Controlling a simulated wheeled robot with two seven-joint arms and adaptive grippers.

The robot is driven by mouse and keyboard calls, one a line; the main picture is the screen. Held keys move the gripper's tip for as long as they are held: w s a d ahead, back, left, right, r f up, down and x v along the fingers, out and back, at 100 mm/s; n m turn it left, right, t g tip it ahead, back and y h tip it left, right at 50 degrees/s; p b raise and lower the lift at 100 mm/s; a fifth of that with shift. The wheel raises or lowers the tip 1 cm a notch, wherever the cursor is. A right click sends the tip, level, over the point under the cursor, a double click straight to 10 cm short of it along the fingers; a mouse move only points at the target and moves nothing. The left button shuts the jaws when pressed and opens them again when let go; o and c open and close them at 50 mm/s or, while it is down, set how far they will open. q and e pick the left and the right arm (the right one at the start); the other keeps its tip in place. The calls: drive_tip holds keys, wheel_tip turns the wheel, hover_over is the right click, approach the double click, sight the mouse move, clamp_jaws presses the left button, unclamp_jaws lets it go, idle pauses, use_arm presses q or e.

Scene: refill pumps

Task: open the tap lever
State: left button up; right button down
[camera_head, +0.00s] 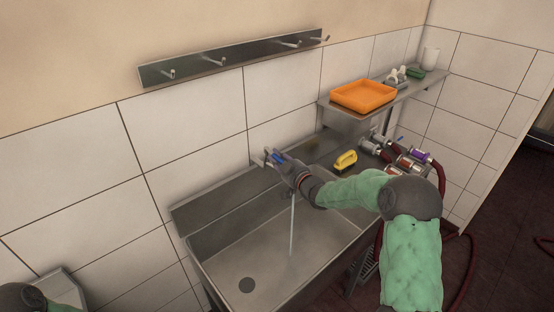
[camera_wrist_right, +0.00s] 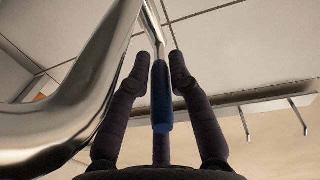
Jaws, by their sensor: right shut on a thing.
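The tap lever has a blue grip, which shows in the right wrist view (camera_wrist_right: 161,97) between my two dark fingers. In the head view a bit of the blue lever (camera_head: 278,157) shows at the wall above the sink. My right gripper (camera_head: 284,163) is at the tap and shut on the lever; it also fills the lower part of the right wrist view (camera_wrist_right: 160,75). The chrome tap spout (camera_wrist_right: 85,95) curves close along the left of the fingers. A thin stream of water (camera_head: 292,225) falls into the sink (camera_head: 225,255). My left gripper is not in view.
A yellow brush-like object (camera_head: 345,160) lies on the counter right of the sink. A shelf holds an orange tray (camera_head: 363,95). Coloured hose couplings (camera_head: 405,160) sit at the right. A hook rail (camera_head: 235,57) is above.

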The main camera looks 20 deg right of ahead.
drive_tip(key=shift+w+d+r, duration=0.1)
drive_tip(key=shift+d+r, duration=0.05)
drive_tip(key=shift+r, duration=0.45)
drive_tip(key=c, duration=1.1)
unclamp_jaws()
drive_tip(key=shift+f, duration=0.3)
drive_tip(key=s, duration=0.4)
drive_tip(key=s+d, duration=0.1)
drive_tip(key=s, duration=0.3)
drive_tip(key=s+d, duration=0.1)
drive_tip(key=s, duration=0.2)
drive_tip(key=shift+s, duration=0.4)
